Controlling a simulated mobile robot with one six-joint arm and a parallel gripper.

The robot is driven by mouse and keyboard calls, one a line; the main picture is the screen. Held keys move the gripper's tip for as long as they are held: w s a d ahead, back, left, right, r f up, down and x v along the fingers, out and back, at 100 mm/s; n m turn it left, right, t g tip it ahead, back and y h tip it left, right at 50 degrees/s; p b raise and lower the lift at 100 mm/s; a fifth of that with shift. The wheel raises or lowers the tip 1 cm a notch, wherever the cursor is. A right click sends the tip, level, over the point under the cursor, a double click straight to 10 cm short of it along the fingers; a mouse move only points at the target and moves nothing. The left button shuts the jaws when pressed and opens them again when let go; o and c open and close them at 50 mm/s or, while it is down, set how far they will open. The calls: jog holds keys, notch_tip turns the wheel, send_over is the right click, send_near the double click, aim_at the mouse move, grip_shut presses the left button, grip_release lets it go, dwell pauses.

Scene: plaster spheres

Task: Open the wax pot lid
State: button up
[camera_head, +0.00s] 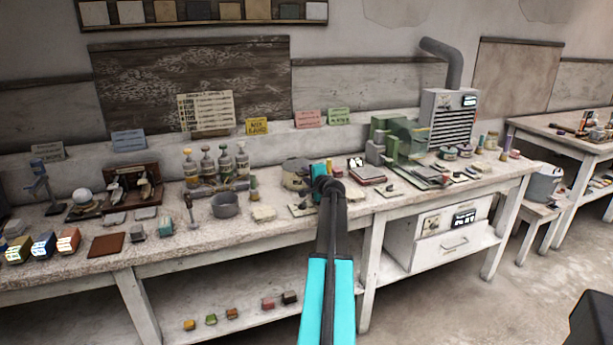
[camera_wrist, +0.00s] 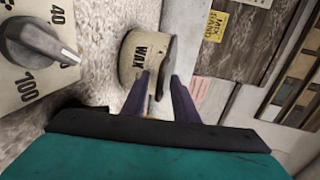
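The wax pot (camera_head: 295,173) is a beige round pot on the long workbench, just left of my gripper's end in the head view. In the wrist view the pot (camera_wrist: 138,52) appears turned on its side, with "WAX" on its wall. A dark face at its top (camera_wrist: 169,62) shows edge-on; I cannot tell whether the lid is seated or raised. Contact cannot be told.
A dial plate (camera_wrist: 35,48) marked 40 and 100 lies before the pot. A grey bowl (camera_head: 225,205) and several bottles (camera_head: 208,165) stand left of it. A wall rises behind the bench.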

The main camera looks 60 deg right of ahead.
jog(key=shift+w+d+f, duration=0.1)
jog(key=shift+w+d, duration=0.05)
jog(key=shift+w, duration=0.15)
grip_shut()
jog(key=shift+r+p, duration=0.3)
jog(key=shift+p, duration=0.65)
